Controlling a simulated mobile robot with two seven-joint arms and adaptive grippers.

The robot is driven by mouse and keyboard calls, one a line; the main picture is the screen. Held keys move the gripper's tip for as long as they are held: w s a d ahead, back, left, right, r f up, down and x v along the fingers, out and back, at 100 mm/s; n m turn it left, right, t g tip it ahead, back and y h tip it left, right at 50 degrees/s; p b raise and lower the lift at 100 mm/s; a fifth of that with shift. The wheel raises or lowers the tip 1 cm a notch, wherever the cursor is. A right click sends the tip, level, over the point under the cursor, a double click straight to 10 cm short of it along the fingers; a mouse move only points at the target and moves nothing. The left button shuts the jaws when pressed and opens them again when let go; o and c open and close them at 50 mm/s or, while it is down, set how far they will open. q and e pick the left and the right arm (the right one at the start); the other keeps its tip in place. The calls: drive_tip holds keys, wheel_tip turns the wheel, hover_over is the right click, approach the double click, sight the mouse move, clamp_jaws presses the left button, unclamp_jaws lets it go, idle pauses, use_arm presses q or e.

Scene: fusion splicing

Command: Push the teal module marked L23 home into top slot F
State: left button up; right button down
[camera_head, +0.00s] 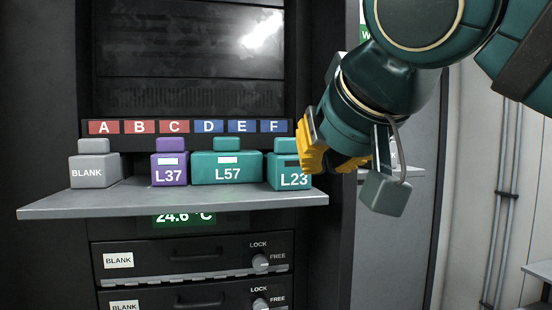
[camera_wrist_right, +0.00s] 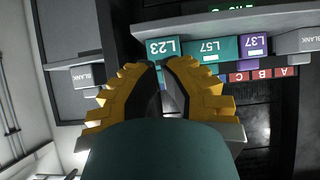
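The teal module marked L23 (camera_head: 293,181) stands upright on the grey shelf (camera_head: 120,203) at its right end, with its face slightly lower in the picture than that of L57. It also shows in the right wrist view (camera_wrist_right: 155,47). The F label (camera_head: 274,127) is the rightmost of the label row, above and behind L23. My right gripper (camera_head: 303,145) reaches in from the right and covers the right part of L23's top. In the wrist view, its yellow fingers (camera_wrist_right: 163,63) point at L23 with a narrow gap; whether they grip its knob is hidden. My left gripper is not in view.
The teal L57 module (camera_head: 227,177) stands close to the left of L23. The purple L37 module (camera_head: 169,172) and a grey BLANK module (camera_head: 95,175) stand farther left. Drawers with LOCK/FREE knobs (camera_head: 260,262) lie below the shelf. Grey cabinets stand at the right.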

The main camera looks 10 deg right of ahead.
sight(294, 160)
drive_tip(key=shift+w+a+f+p, duration=0.1)
drive_tip(key=shift+w+f+p, duration=0.2)
drive_tip(key=shift+w, duration=1.7)
drive_tip(key=shift+w+f+p, duration=0.1)
drive_tip(key=shift+w+f, duration=0.35)
drive_tip(key=shift+w, duration=1.5)
drive_tip(key=shift+w+a+f+p, duration=0.1)
drive_tip(key=shift+w+f+p, duration=0.2)
drive_tip(key=shift+w, duration=1.7)
drive_tip(key=shift+w+a, duration=0.1)
drive_tip(key=shift+w, duration=3.1)
drive_tip(key=shift+s+f+b, duration=0.1)
drive_tip(key=shift+s+b, duration=0.95)
drive_tip(key=shift+s, duration=1.3)
drive_tip(key=shift+s+b, duration=0.5)
drive_tip(key=shift+s, duration=1.2)
